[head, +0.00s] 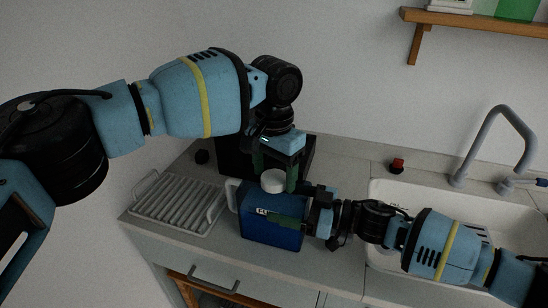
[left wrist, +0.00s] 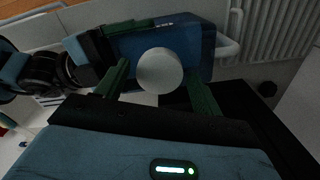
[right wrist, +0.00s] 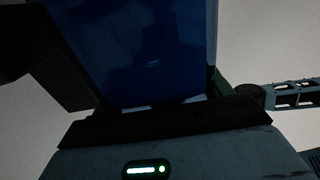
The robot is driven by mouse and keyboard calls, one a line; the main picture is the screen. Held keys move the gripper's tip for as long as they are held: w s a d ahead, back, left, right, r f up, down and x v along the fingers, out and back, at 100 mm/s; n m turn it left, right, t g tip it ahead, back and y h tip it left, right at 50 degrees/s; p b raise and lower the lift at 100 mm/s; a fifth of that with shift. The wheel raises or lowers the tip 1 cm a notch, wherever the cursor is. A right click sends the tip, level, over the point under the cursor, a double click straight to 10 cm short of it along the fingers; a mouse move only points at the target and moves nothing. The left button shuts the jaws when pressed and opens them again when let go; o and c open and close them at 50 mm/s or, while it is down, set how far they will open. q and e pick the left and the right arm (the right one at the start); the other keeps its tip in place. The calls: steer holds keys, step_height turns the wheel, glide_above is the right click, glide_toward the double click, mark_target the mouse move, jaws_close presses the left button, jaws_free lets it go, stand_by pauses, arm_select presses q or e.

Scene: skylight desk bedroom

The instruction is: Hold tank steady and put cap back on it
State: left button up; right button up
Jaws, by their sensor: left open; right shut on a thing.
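The blue tank (head: 268,232) stands upright on the counter, with a pale handle at its left side. A round white cap (head: 272,181) is at the top of the tank; I cannot tell how firmly it sits there. My left gripper (head: 278,170) is above it, pointing down and open. In the left wrist view the cap (left wrist: 160,70) lies between the two green fingers, with a gap on each side. My right gripper (head: 284,214) is shut on the tank from the right, one green finger across its front. The tank (right wrist: 150,50) fills the right wrist view; the far finger is mostly hidden.
A ribbed drying rack (head: 172,206) lies left of the tank. A black box (head: 235,158) stands behind it. A white sink (head: 385,195) with a grey tap (head: 490,125) is at the right. A small red-topped object (head: 397,164) sits behind the sink's edge.

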arm_select(q)
steer(key=shift+f, duration=0.25)
steer(key=shift+c, duration=0.5)
steer(key=c, duration=0.9)
steer(key=o, duration=1.2)
steer(key=shift+c, duration=0.2)
step_height(320, 180, up, 12)
arm_select(e)
steer(key=o, duration=1.9)
